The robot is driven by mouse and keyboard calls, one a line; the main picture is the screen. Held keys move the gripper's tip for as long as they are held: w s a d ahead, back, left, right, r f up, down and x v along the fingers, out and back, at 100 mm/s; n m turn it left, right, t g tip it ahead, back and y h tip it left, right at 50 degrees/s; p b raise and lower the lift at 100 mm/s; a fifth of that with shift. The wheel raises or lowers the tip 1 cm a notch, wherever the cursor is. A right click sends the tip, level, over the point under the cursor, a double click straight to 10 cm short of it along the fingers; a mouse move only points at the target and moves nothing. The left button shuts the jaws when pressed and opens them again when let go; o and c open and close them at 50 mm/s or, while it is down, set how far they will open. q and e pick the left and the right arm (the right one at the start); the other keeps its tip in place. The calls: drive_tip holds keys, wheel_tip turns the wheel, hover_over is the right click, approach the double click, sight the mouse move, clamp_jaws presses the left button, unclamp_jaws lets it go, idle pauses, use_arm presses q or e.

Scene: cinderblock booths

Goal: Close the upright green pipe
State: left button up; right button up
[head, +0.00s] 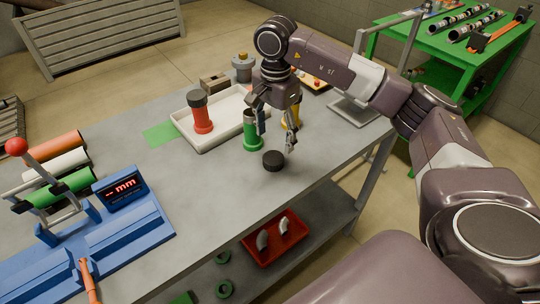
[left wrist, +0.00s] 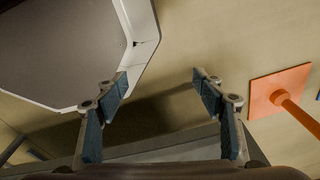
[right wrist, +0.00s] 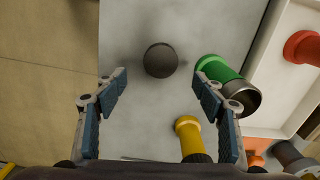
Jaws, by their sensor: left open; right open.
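The upright green pipe (head: 252,140) stands on the grey table beside the white tray. In the right wrist view the green pipe (right wrist: 218,70) shows an open, uncapped top end. A round black cap (head: 273,161) lies on the table in front of it and to its right, apart from it; it also shows in the right wrist view (right wrist: 160,61). My right gripper (head: 276,138) is open and empty above the table, with the cap between its fingertips in the right wrist view (right wrist: 160,78). My left gripper (left wrist: 161,80) is open and empty, away from these things.
A black-capped red pipe (head: 203,121) stands in the white tray (head: 180,128). A yellow pipe (right wrist: 188,138) with a dark top stands close to the green one. A blue device with a display (head: 122,190) fills the table's left. A red bin (head: 262,252) sits on the lower shelf.

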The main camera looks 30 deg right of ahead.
sight(274, 157)
drive_tip(key=shift+s, duration=0.15)
drive_tip(key=shift+f, duration=0.3)
drive_tip(key=shift+f+p, duration=0.35)
drive_tip(key=shift+f, duration=0.65)
wheel_tip(274, 157, down, 5)
drive_tip(key=shift+r+p, duration=0.2)
drive_tip(key=shift+p, duration=0.95)
drive_tip(key=shift+w+f, duration=0.2)
drive_tip(key=shift+f, duration=0.15)
use_arm(q)
drive_tip(key=s+r, duration=0.2)
drive_tip(key=r, duration=0.1)
drive_tip(key=shift+a, duration=0.1)
drive_tip(key=shift+w, duration=0.15)
use_arm(e)
drive_tip(key=c, duration=1)
